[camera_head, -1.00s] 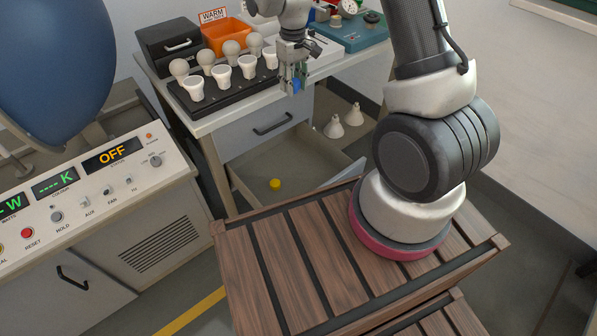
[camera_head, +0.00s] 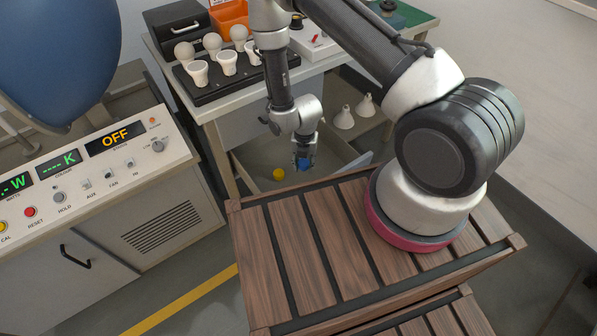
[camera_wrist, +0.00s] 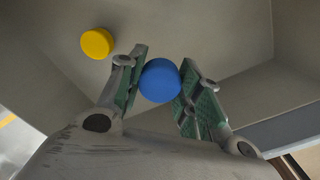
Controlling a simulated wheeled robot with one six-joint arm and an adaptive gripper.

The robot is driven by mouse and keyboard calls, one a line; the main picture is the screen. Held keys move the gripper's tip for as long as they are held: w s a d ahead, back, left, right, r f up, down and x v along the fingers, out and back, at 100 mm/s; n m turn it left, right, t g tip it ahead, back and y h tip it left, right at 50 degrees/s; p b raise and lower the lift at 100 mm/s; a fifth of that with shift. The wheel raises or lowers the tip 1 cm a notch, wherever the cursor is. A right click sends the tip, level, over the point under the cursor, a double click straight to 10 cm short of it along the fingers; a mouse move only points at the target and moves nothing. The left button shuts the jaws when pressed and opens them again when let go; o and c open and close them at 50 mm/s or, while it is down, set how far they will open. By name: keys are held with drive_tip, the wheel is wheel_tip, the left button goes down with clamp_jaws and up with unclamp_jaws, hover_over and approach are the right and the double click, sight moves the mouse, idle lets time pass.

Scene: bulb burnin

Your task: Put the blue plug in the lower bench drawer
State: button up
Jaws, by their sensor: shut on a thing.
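The blue plug (camera_wrist: 160,81) is held between the two green-padded fingers of my gripper (camera_wrist: 158,92) in the wrist view. In the head view my gripper (camera_head: 304,156) hangs in front of the bench with the blue plug (camera_head: 303,164) at its tips. The lower bench drawer (camera_head: 345,168) is pulled open. A yellow plug (camera_head: 279,174) lies on its floor, and it also shows in the wrist view (camera_wrist: 97,43). The blue plug is above the drawer's inside, apart from its floor.
Several bulbs stand in a black rack (camera_head: 228,86) on the bench, near an orange bin (camera_head: 229,17). A control console (camera_head: 95,185) is at left. A slatted wooden surface (camera_head: 290,262) lies in front.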

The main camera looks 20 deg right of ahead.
wheel_tip(320, 180, down, 7)
drive_tip(key=shift+f, duration=0.1)
idle(0.4)
drive_tip(key=o, duration=0.7)
drive_tip(key=shift+f, duration=0.1)
